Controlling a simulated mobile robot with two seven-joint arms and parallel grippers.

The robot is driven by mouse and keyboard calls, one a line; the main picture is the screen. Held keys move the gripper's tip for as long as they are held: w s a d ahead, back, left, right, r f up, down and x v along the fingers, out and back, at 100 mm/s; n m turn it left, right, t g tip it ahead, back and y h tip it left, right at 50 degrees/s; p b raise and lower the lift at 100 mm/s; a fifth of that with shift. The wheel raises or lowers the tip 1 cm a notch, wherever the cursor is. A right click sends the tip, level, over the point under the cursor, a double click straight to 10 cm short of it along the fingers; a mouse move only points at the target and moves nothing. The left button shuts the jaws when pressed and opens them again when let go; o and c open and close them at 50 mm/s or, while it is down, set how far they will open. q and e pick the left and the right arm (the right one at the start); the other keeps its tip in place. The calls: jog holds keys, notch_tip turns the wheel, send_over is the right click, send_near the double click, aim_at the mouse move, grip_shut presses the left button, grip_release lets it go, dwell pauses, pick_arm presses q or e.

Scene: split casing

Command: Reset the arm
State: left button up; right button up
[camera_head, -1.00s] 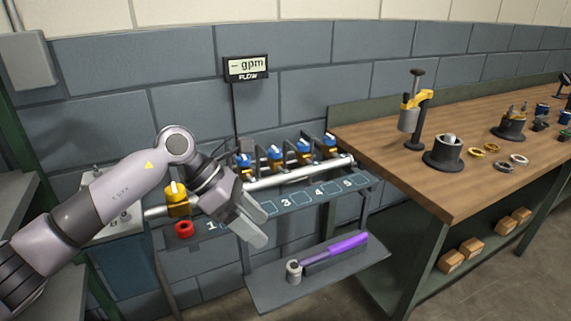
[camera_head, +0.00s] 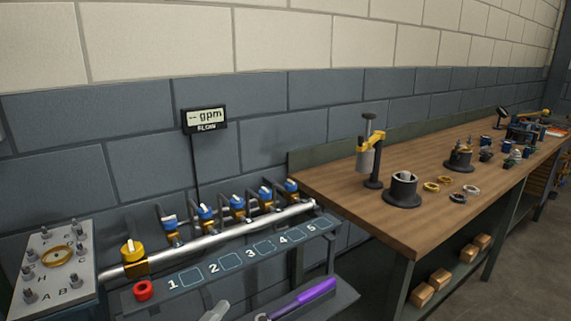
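Only the pale fingertips of my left gripper (camera_head: 215,311) show, at the bottom edge below the numbered panel. The rest of that arm is out of view, and I cannot tell whether the fingers are open or shut. They appear left of the purple-handled tool (camera_head: 304,297), which lies on the low grey shelf (camera_head: 342,301). My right gripper is not in view.
A flow display (camera_head: 205,119) hangs above. A wooden workbench (camera_head: 330,184) with parts stands right; a panel box (camera_head: 45,262) stands left.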

pick_arm(q)
jog(key=s+a+f+n+g+y, duration=0.3)
jog(key=s+a+f+n+y, duration=0.2)
jog(key=s+f+n, duration=0.3)
jog(key=s+a+f+n+g+y, duration=0.3)
jog(key=s+a+f+n+y, duration=0.2)
jog(key=s+f+n, duration=0.3)
notch_tip(320, 180, down, 5)
jog(key=shift+s+a+r+n, duration=0.15)
jog(key=shift+s+a+n, duration=0.1)
jog(key=shift+n, duration=0.15)
dwell(0.4)
jog(key=c, duration=0.5)
jog(key=shift+o, duration=0.2)
jog(key=shift+w, duration=0.1)
